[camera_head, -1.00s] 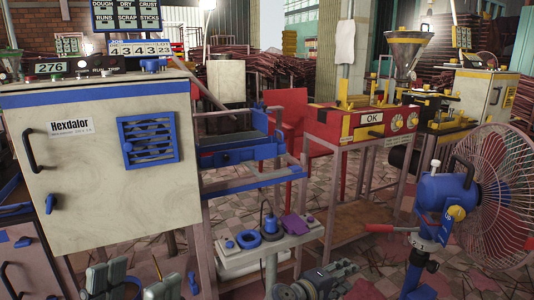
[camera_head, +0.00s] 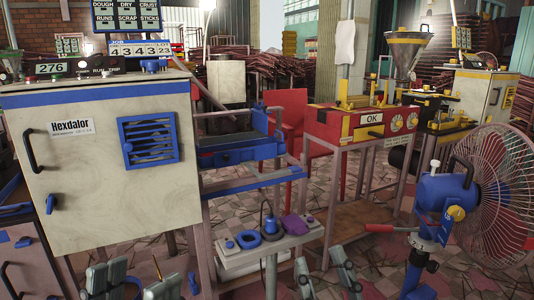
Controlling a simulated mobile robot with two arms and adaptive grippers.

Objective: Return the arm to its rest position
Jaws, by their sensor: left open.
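My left gripper (camera_head: 134,277) is at the bottom left edge of the view, in front of the white Hexdalor cabinet. Its two grey fingers stand apart with nothing between them. My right gripper (camera_head: 322,268) is at the bottom centre, below and to the right of the small grey stand. Its two grey fingers point up and stand apart, with no object between them. The rest of both arms is cut off by the lower edge.
The Hexdalor cabinet (camera_head: 80,190) fills the left. The small stand (camera_head: 268,255) holds a blue ring (camera_head: 246,239) and a purple piece (camera_head: 297,224). A blue fan (camera_head: 441,190) with a red handle stands at right. A red machine (camera_head: 330,124) stands behind.

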